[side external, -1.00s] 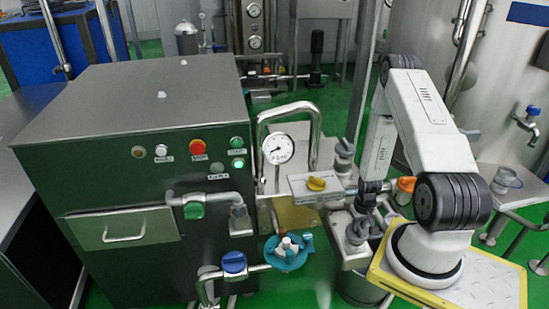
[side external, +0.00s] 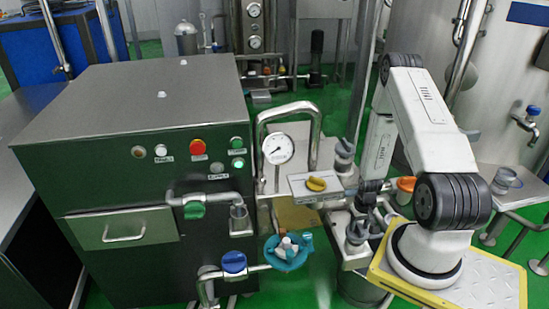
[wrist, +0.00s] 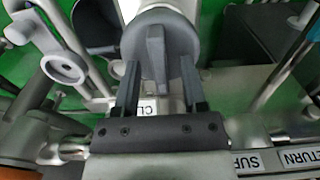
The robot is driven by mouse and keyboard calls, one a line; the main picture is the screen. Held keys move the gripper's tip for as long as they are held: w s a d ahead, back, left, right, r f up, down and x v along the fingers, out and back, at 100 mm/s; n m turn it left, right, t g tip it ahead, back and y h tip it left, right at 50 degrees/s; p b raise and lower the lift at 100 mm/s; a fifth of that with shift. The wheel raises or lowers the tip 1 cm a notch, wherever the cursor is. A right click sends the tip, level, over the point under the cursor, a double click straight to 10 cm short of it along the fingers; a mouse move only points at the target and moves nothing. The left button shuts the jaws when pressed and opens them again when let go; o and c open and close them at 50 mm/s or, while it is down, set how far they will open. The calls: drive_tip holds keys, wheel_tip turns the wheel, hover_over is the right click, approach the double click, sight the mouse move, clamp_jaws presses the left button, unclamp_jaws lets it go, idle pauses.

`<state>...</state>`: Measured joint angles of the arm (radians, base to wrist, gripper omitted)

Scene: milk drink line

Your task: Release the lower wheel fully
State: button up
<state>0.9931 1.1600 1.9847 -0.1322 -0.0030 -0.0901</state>
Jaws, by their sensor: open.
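A grey round wheel (wrist: 155,38) with a raised bar across it fills the top middle of the wrist view. It looks like the lower of two grey wheels in the side view, the lower wheel (side external: 357,232) by the pipes beside my base. My gripper (wrist: 160,66) is open, its two dark fingers on either side of the bar's near end, with a visible gap on each side. Whether the fingertips touch the wheel's face cannot be told. In the side view my gripper (side external: 366,200) points down near this wheel, partly hidden among fittings.
An upper grey wheel (side external: 344,148) stands behind. A yellow knob (side external: 317,184) on a box, a pressure gauge (side external: 278,149), a teal wheel (side external: 288,252) and a blue handle (side external: 234,262) are to the left. An orange-topped part (side external: 406,184) is close to my arm. Pipes crowd the area.

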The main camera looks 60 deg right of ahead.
sight(359, 226)
drive_tip(key=shift+r, duration=3.7)
drive_tip(key=w+a+r+n+t, duration=0.1)
drive_tip(key=w+a+r+n, duration=0.3)
drive_tip(key=w+a+r, duration=0.8)
drive_tip(key=s+a+r+n, duration=0.1)
drive_tip(key=a+r+n, duration=0.1)
drive_tip(key=a+r, duration=0.3)
drive_tip(key=s+a+r+n+t, duration=0.1)
drive_tip(key=a+r, duration=0.4)
drive_tip(key=a, duration=0.5)
drive_tip(key=shift+a+n+t, duration=0.3)
drive_tip(key=shift+n, duration=0.6)
drive_tip(key=shift+w, duration=0.1)
